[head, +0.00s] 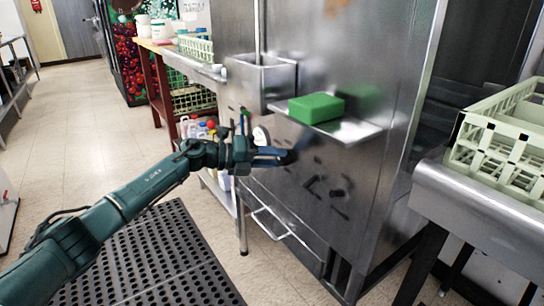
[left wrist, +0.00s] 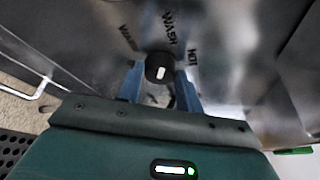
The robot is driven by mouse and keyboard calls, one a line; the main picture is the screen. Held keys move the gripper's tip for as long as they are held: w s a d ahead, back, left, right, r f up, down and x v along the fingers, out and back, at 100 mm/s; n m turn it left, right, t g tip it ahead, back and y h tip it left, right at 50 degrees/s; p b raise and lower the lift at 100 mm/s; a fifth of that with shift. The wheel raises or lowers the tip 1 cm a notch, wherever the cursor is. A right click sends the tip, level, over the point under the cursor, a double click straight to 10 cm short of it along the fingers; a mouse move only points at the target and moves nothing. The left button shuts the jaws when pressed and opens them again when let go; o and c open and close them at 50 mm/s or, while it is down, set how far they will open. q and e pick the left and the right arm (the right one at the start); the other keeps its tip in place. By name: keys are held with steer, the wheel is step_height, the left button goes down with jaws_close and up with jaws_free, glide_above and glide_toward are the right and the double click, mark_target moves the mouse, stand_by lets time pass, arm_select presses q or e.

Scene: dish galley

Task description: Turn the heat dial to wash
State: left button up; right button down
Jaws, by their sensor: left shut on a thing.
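The heat dial (left wrist: 157,62) is a round black knob with a short white mark on its face, on the steel front of the machine. Labels reading WARM, WASH and HOT are printed around it in the left wrist view. I cannot tell for certain which label the white mark points to. My left gripper (head: 280,155) reaches the panel from the left, its blue fingers on either side of the dial and shut on it. In the head view the dial is a small dark shape at the fingertips, mostly hidden. My right gripper is not in view.
A steel shelf (head: 353,130) with a green sponge (head: 316,107) juts out above the dial, beside a steel bin (head: 262,84). A bar handle (head: 270,222) sticks out below. A pale dish rack (head: 505,140) stands on the right counter. A perforated black mat (head: 150,262) covers the floor.

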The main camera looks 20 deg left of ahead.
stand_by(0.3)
arm_select(q)
steer(key=o, duration=1)
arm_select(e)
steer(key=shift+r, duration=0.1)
arm_select(q)
steer(key=p+v, duration=0.1)
steer(key=v, duration=1.2)
steer(key=shift+p, duration=0.4)
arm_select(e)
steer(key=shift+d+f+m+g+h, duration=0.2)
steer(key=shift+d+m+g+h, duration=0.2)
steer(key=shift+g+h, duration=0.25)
